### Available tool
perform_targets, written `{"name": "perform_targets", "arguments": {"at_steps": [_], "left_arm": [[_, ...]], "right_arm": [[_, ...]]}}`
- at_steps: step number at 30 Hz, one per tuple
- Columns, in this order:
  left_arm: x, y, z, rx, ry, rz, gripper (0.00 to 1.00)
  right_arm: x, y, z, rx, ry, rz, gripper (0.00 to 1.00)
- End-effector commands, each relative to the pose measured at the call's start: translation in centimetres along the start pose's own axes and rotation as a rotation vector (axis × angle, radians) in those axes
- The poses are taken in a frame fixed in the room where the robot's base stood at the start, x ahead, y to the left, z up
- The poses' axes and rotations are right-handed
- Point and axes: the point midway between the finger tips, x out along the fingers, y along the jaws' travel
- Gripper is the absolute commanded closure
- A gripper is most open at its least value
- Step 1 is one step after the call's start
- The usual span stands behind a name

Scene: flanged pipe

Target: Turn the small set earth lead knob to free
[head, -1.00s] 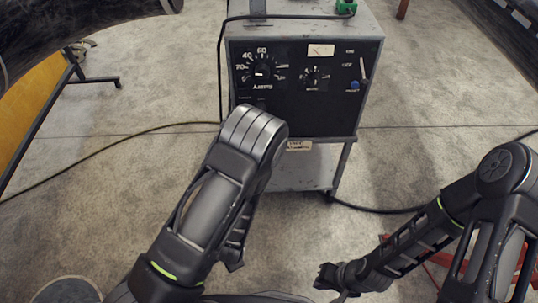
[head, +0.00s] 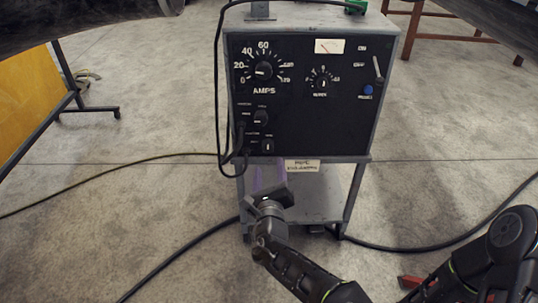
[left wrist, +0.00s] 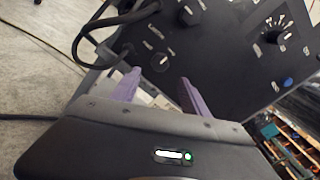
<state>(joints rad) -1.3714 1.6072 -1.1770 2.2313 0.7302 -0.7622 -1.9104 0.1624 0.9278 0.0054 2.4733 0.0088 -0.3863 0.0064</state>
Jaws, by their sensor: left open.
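The small set (head: 350,130) is a grey cabinet with a black front panel, standing on a cart. Two small black knobs sit at its lower left: an upper one (head: 261,117) and a lower one (head: 268,146) with a white mark. Their labels are too small to read, so I cannot tell which is the earth lead knob. My left gripper (head: 269,177) is open and empty, just below the panel. In the left wrist view its purple fingers (left wrist: 160,90) are spread, with the lower knob (left wrist: 160,62) beyond the gap, apart from them. My right gripper is out of view.
A large AMPS dial (head: 264,70), a smaller dial (head: 322,82), a meter (head: 329,46), a lever (head: 377,69) and a blue button (head: 368,90) are on the panel. A black cable (head: 219,110) hangs at its left edge, close to the knobs. Cables cross the floor.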

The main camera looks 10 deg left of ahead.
Motion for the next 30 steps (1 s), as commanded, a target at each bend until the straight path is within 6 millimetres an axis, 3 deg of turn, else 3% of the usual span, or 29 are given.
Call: {"name": "perform_targets", "arguments": {"at_steps": [5,18,28,30], "left_arm": [[1.4,0.2,-0.2,-0.003,0.0,0.003,0.47],[7.3,0.1,-0.2,-0.003,0.0,0.002,0.47],[7.7,0.1,-0.1,-0.001,0.001,0.002,0.47],[7.7,0.1,-0.1,-0.001,0.001,0.002,0.52]], "right_arm": [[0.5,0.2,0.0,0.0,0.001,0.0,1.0],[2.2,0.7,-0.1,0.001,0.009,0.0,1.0],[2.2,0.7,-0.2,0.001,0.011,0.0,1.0],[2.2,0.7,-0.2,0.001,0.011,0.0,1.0]]}}
